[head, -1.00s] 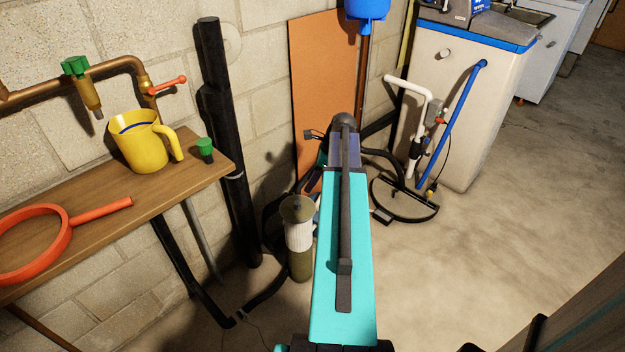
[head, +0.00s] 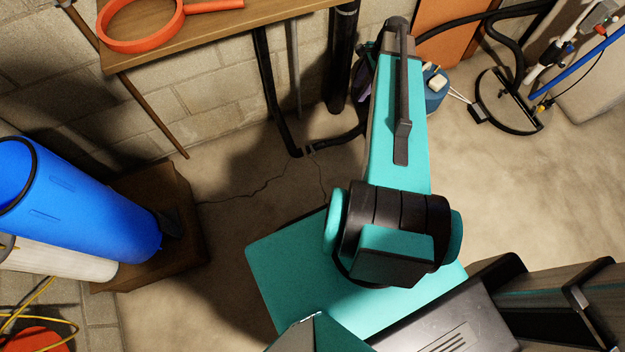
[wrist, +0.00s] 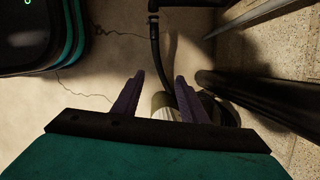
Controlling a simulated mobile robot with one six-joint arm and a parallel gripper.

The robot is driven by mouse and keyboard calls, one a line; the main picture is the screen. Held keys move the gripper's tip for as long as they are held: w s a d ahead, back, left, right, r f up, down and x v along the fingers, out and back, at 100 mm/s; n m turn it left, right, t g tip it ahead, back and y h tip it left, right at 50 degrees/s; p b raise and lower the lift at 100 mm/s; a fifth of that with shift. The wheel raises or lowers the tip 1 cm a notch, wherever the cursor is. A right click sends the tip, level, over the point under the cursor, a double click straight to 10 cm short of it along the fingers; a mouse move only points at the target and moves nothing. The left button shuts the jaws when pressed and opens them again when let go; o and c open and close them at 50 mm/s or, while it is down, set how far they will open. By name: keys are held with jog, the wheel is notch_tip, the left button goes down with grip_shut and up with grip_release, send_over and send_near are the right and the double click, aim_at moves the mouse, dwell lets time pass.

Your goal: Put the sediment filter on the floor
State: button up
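My gripper (wrist: 160,76) shows in the wrist view with its two dark purple fingers spread apart. A pale, cylinder-like thing (wrist: 162,103), which looks like the sediment filter, shows partly between and beyond the fingers, close to the right one. The lower wrist body hides much of it, and I cannot tell whether a finger touches it. In the head view my teal arm covers that spot, so the filter is not visible there. The bare concrete floor (head: 240,235) spreads below and beside my arm.
A wooden table (head: 235,27) holding a red ring-shaped tool (head: 140,22) stands along the block wall. Black pipes (head: 343,65) and a black hose (wrist: 157,45) run near the gripper. A blue cylinder (head: 75,205) is at left. Floor between is clear.

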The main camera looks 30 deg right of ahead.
jog(key=s+a+f+n+g+h, duration=0.1)
jog(key=s+a+f+n, duration=0.5)
jog(key=a, duration=0.3)
jog(key=s+a+f+n+g+h, duration=0.1)
jog(key=s+a+f+n+g, duration=0.1)
jog(key=s+a+f+n, duration=0.5)
jog(key=s+a+f+n+g+h, duration=0.1)
jog(key=s+a+f+n, duration=0.5)
jog(key=a, duration=0.7)
jog(key=s+n+g, duration=0.1)
jog(key=s+n, duration=0.1)
jog(key=shift+s+f, duration=0.35)
jog(key=shift+f, duration=0.05)
notch_tip(320, 180, up, 12)
jog(key=s+g+p, duration=0.1)
jog(key=s+p, duration=0.1)
jog(key=p, duration=0.9)
jog(key=shift+a, duration=0.35)
